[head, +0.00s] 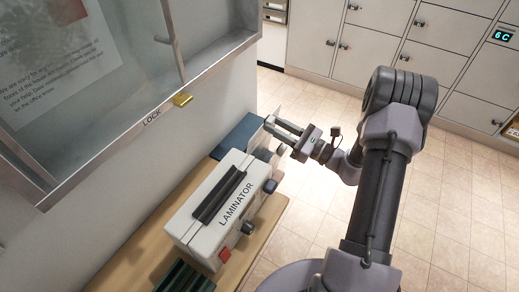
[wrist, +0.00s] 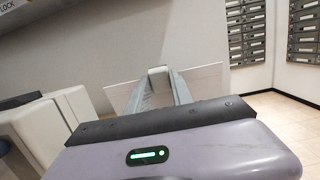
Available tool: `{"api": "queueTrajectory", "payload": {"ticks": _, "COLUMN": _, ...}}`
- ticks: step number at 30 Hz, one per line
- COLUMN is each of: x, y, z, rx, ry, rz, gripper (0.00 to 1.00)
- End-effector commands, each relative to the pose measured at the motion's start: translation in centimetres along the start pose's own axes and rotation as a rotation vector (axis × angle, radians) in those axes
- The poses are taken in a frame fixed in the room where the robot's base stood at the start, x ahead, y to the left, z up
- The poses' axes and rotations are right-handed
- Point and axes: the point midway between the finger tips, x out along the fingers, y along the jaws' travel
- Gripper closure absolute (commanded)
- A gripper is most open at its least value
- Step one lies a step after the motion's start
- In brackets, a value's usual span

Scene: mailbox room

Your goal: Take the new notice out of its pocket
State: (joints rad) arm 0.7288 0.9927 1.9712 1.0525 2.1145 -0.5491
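My gripper (head: 283,129) points left, just beyond the far end of the laminator. Its two fingers are apart, with a gap between them, and they also show in the wrist view (wrist: 158,92). A pale, partly see-through upright sheet or pocket (wrist: 200,84) stands at the fingers and extends to both sides of them. A small whitish piece (wrist: 158,71) shows between the fingertips; I cannot tell whether it is the new notice or whether the fingers touch it. In the head view, the pale panel (head: 262,138) is partly hidden behind the laminator and gripper.
The white laminator (head: 222,205) stands on a wooden shelf (head: 130,270), close to my gripper. A dark blue flat thing (head: 236,135) lies behind it. Open tiled floor (head: 440,215) lies right; lockers (head: 400,45) stand beyond.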

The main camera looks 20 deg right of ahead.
Motion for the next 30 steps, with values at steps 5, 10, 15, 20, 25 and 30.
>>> {"api": "queueTrajectory", "payload": {"ticks": 5, "x": 0.0, "y": 0.0, "z": 0.1, "rx": 0.0, "ry": 0.0, "rz": 0.0, "gripper": 1.0}}
{"api": "queueTrajectory", "payload": {"ticks": 10, "x": 0.1, "y": 0.0, "z": 2.6, "rx": -0.001, "ry": 0.0, "rz": 0.0, "gripper": 1.0}}
{"api": "queueTrajectory", "payload": {"ticks": 15, "x": 0.1, "y": 0.0, "z": 5.0, "rx": 0.0, "ry": 0.0, "rz": 0.001, "gripper": 1.0}}
{"api": "queueTrajectory", "payload": {"ticks": 20, "x": 0.1, "y": 0.0, "z": 7.3, "rx": 0.0, "ry": 0.0, "rz": -0.001, "gripper": 1.0}}
{"api": "queueTrajectory", "payload": {"ticks": 25, "x": 0.1, "y": 0.0, "z": 9.6, "rx": -0.001, "ry": 0.0, "rz": 0.0, "gripper": 1.0}}
{"api": "queueTrajectory", "payload": {"ticks": 30, "x": 0.1, "y": 0.0, "z": 12.0, "rx": 0.0, "ry": 0.0, "rz": 0.0, "gripper": 1.0}}
